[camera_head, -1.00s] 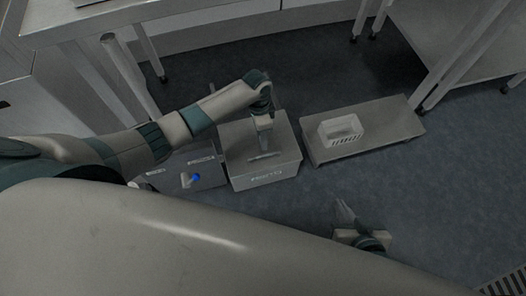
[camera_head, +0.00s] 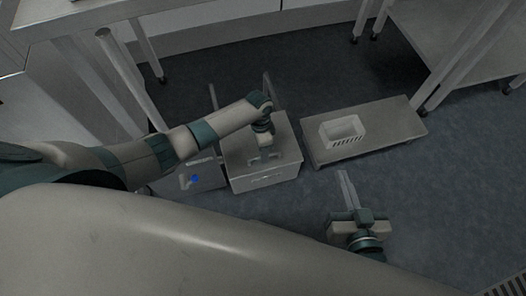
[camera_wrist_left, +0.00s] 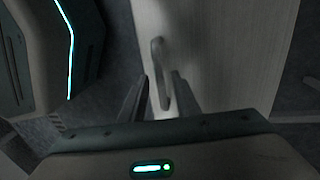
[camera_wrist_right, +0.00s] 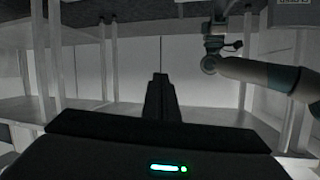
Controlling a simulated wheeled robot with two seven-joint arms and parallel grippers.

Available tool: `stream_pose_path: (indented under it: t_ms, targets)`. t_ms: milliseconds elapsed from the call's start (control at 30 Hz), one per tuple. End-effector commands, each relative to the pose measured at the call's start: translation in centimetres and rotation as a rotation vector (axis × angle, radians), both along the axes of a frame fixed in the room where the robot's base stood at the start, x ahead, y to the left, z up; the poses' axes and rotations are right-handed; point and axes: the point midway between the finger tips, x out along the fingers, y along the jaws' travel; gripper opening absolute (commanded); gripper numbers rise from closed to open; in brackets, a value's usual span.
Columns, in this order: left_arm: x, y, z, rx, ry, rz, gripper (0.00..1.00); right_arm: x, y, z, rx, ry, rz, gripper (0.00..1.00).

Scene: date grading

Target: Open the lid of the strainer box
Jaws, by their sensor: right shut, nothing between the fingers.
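The strainer box (camera_head: 265,178) is a pale grey box on the floor left of centre, with lettering on its front. Its lid (camera_head: 287,146) lies flat on top and looks closed. My left gripper (camera_head: 264,156) is over the lid, pointing down. In the left wrist view its two fingers (camera_wrist_left: 160,92) are apart, with the lid's bar handle (camera_wrist_left: 159,70) reaching between them. I cannot tell whether they touch it. My right gripper (camera_head: 344,178) is shut and empty, low over open floor at right; its fingers are together in the right wrist view (camera_wrist_right: 160,85).
Metal tables (camera_head: 95,18) line the back. Floor (camera_head: 440,190) at right is clear.

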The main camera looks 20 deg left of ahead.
Motion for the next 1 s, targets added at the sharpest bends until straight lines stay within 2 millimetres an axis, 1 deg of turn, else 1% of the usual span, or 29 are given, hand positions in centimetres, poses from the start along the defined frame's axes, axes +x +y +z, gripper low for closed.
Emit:
stream_pose_path:
  t_ms: [67, 100, 167, 200, 233, 467, 667, 867, 1000]
  targets:
    - [0.0, 0.0, 0.0, 0.000, 0.000, 0.000, 0.29, 0.0, 0.0, 0.0, 0.000, 0.000, 0.000, 0.00]
    - [0.0, 0.0, 0.0, 0.000, 0.000, 0.000, 0.27, 0.0, 0.0, 0.0, 0.000, 0.001, 0.000, 0.00]
    - [0.0, 0.0, 0.0, 0.000, 0.000, 0.000, 0.12, 0.0, 0.0, 0.0, 0.000, 0.001, 0.000, 0.00]
    - [0.0, 0.0, 0.0, 0.000, 0.000, 0.000, 0.03, 0.0, 0.0, 0.0, 0.000, 0.001, 0.000, 0.00]
    - [0.0, 0.0, 0.0, 0.000, 0.000, 0.000, 0.00, 0.0, 0.0, 0.0, 0.000, 0.001, 0.000, 0.00]
    - [0.0, 0.0, 0.0, -0.001, 0.001, 0.000, 0.00, 0.0, 0.0, 0.0, 0.000, 0.000, 0.001, 0.00]
    - [0.6, 0.3, 0.0, -0.001, -0.001, 0.000, 0.00, 0.1, 0.1, 0.2, 0.004, -0.018, -0.001, 0.00]
    - [1.8, 1.1, 0.0, 0.000, 0.000, 0.002, 0.00, 0.5, 0.6, 1.7, 0.031, -0.104, -0.001, 0.00]
    - [3.1, 2.0, -0.1, 0.001, -0.002, 0.002, 0.00, 0.7, 1.0, 3.2, 0.057, -0.186, -0.002, 0.00]
